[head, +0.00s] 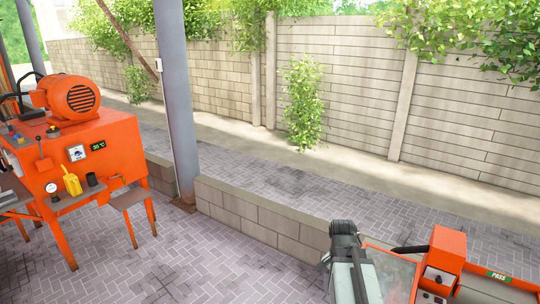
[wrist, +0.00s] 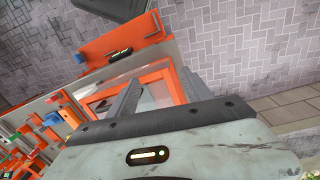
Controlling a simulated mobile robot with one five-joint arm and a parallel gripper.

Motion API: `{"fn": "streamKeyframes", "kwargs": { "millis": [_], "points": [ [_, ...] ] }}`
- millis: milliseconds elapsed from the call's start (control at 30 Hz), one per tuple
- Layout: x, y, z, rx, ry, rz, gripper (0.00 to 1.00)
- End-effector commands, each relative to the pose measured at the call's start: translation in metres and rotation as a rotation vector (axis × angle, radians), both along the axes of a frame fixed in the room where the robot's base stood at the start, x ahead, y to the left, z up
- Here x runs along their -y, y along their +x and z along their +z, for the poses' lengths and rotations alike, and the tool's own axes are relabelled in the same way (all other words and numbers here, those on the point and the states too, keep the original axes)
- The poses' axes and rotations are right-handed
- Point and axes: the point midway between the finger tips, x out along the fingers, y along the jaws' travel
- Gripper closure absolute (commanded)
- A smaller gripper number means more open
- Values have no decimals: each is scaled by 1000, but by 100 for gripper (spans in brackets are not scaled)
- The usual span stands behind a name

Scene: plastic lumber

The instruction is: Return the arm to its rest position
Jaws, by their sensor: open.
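My gripper (wrist: 156,92) shows in the wrist view. Its two grey fingers stand apart with a gap between them, and nothing is held in the gap. Beyond the fingers lies an orange frame with a pale panel. In the head view, part of my grey-green arm (head: 352,270) with a dark joint shows at the bottom, right of the middle. The fingertips cannot be made out there.
An orange machine (head: 95,145) with a motor on top stands at the left. Another orange unit (head: 445,262) is at the lower right, close to my arm. A low block wall (head: 260,225) and a grey post (head: 178,100) stand behind. Paving (head: 200,270) between the machines is clear.

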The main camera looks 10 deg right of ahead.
Motion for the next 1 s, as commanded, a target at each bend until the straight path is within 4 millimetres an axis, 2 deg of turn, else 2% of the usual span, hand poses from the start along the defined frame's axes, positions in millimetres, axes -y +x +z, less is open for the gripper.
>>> {"fn": "streamKeyframes", "kwargs": {
  "millis": [33,100,200,367,433,500,700,800,1000],
  "points": [
    [-34,10,0,11,14,155,42],
    [-74,22,-1,27,29,358,42],
    [-126,31,-1,45,48,613,42],
    [-200,36,-1,71,71,975,42],
    [-201,37,-31,73,71,993,42],
    [-199,37,-50,73,72,989,42],
    [-199,37,-94,72,72,985,42],
    [-198,37,-104,72,72,984,42],
    [-198,37,-101,72,72,982,42]
  ]
}}
